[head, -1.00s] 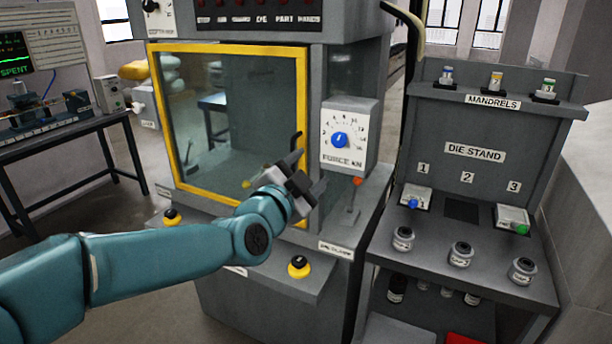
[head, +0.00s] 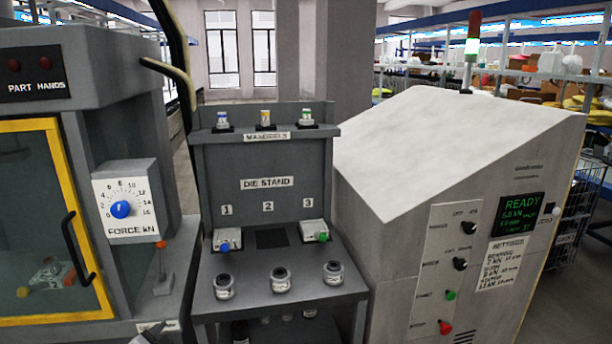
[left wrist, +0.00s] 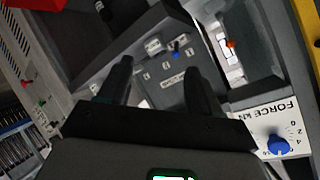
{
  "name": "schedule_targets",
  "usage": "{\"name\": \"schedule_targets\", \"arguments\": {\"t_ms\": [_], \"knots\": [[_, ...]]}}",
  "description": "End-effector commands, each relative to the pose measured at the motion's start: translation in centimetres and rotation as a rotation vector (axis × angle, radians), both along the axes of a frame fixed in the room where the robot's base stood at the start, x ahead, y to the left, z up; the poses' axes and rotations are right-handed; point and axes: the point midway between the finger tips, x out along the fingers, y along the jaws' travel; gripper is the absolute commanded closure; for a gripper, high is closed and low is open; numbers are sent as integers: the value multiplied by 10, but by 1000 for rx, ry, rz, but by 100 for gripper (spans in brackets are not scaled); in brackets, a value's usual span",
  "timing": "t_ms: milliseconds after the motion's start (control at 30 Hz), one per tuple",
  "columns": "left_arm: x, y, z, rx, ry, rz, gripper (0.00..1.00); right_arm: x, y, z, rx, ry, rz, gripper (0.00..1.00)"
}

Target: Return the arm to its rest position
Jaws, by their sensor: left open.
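My left gripper (left wrist: 157,68) shows in the left wrist view with its two dark fingers apart and nothing between them. Beyond the fingers, the die stand (left wrist: 178,88) appears tilted in that view. The force dial (left wrist: 280,145) of the press is at its lower right. In the head view, a small grey piece at the bottom edge may be the tip of my left gripper; the rest of the arm is out of frame. My right gripper is in neither view.
In the head view, the press with its yellow-framed door (head: 75,200) stands left. The die stand (head: 265,160) holds mandrels on top and several jars (head: 281,280) on its shelf. A grey console (head: 440,190) reading READY stands right. Storage racks are behind.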

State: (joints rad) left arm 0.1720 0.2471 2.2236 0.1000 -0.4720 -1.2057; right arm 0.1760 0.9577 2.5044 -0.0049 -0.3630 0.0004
Motion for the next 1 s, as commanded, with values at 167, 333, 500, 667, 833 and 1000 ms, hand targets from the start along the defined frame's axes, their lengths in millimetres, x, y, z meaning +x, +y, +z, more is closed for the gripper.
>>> {"name": "schedule_targets", "arguments": {"t_ms": [167, 333, 500, 667, 833, 1000], "knots": [[-43, -60, -140, -162, 322, -52, 36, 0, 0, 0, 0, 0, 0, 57], [-125, -116, -243, -364, 650, -6, 36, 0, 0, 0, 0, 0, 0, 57], [-231, -161, -304, -586, 993, 192, 36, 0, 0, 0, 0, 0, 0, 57], [-263, -169, -304, -765, 1096, 476, 36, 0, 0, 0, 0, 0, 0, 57], [-263, -170, -304, -835, 1100, 602, 36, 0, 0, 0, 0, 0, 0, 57], [-263, -169, -304, -840, 1097, 610, 53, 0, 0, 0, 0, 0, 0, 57]]}}
